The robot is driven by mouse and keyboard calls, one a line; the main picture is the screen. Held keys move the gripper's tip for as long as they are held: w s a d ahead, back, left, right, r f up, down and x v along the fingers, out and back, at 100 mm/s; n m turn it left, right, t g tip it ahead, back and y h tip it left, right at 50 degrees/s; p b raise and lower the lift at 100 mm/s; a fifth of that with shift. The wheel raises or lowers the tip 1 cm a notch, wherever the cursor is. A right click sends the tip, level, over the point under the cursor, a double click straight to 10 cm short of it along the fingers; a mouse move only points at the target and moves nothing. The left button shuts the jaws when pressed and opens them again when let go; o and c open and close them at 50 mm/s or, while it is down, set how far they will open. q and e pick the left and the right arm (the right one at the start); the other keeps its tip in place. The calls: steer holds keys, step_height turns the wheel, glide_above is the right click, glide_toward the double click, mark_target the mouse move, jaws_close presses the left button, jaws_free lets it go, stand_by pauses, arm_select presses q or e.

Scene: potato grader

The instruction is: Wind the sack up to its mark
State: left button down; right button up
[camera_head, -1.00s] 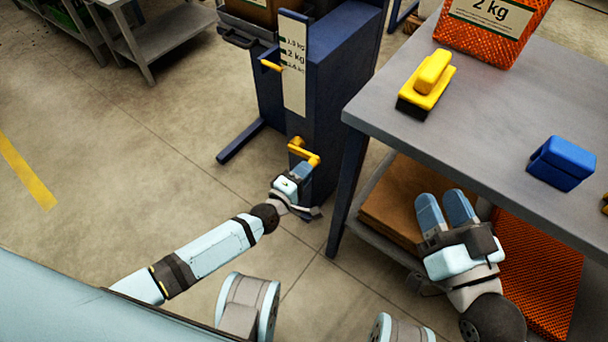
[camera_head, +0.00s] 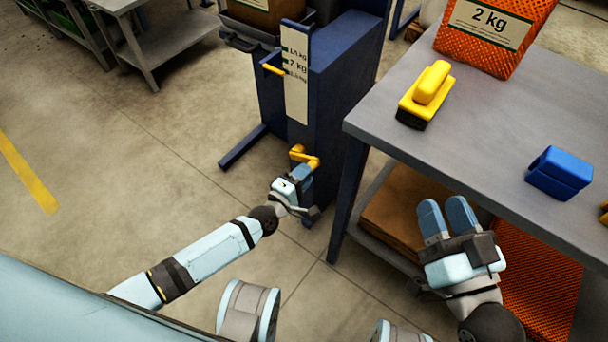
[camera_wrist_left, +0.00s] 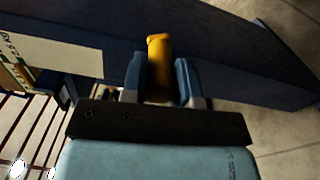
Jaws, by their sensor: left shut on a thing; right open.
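A dark blue winding stand (camera_head: 342,85) stands on the floor left of the table. A yellow crank (camera_head: 304,157) is low on its near side. My left gripper (camera_head: 303,174) is shut on the crank's handle, and the wrist view shows the yellow handle (camera_wrist_left: 159,60) between its fingers. A white scale board (camera_head: 296,92) carries weight marks, with "2 kg" in the middle. A yellow pointer (camera_head: 273,70) lies beside the board, near the 2 kg line. A brown load with a white label (camera_head: 255,15), partly cut off, sits on the stand's dark carrier (camera_head: 240,42). My right gripper (camera_head: 447,217) is open and empty.
A grey table (camera_head: 480,130) at right holds an orange 2 kg sack (camera_head: 495,38), a yellow-and-black block (camera_head: 427,95) and a blue block (camera_head: 559,173). Brown flat sheets (camera_head: 395,215) and orange mesh (camera_head: 540,265) lie on its lower shelf.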

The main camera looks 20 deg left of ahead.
arm_select(q)
steer(key=c, duration=0.9)
jaws_free()
steer(key=shift+w+a+r, duration=0.1)
steer(key=shift+a+r, duration=0.05)
arm_select(e)
steer(key=shift+r, duration=0.1)
arm_select(q)
steer(key=p+v, duration=0.1)
steer(key=v, duration=0.6)
steer(key=shift+s+p, duration=0.25)
steer(key=shift+p, duration=0.1)
arm_select(e)
step_height(320, 180, up, 2)
steer(key=shift+s+d+r+t, duration=0.1)
steer(key=shift+s+t, duration=0.05)
steer(key=shift+t, duration=0.35)
steer(key=shift+r, duration=0.1)
